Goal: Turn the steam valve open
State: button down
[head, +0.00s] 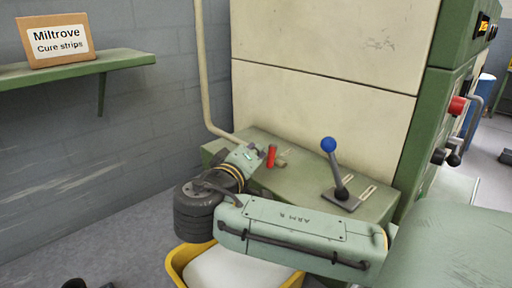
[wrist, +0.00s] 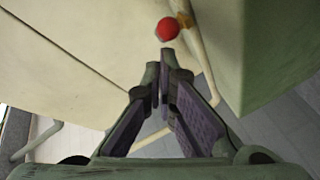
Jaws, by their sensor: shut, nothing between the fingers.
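The red valve handle (head: 271,156) stands upright beside a small brass-coloured fitting (head: 282,163) at the end of the cream pipe, on the green ledge; it looks like the steam valve. In the wrist view the handle's rounded red end (wrist: 167,29) shows just beyond my fingertips, with the brass fitting (wrist: 184,20) behind it. My gripper (head: 260,153) is just left of the handle in the head view. In the wrist view my gripper (wrist: 160,72) has its fingertips together and empty, with a small visible gap to the red end.
A lever with a blue knob (head: 328,145) rises from the green ledge (head: 300,183) to the right. The cream pipe (head: 201,70) runs down the wall. A yellow bin (head: 178,262) is below my arm. A box (head: 57,38) sits on the green shelf (head: 125,59) at left.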

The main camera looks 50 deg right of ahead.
jog(key=shift+f, duration=0.1)
dwell(0.3)
jog(key=shift+s+f+b, duration=0.15)
jog(key=shift+f+b, duration=0.05)
jog(key=shift+b, duration=0.75)
jog(key=shift+s+r+b, duration=0.15)
jog(key=shift+r+b, duration=0.05)
jog(key=shift+b, duration=0.5)
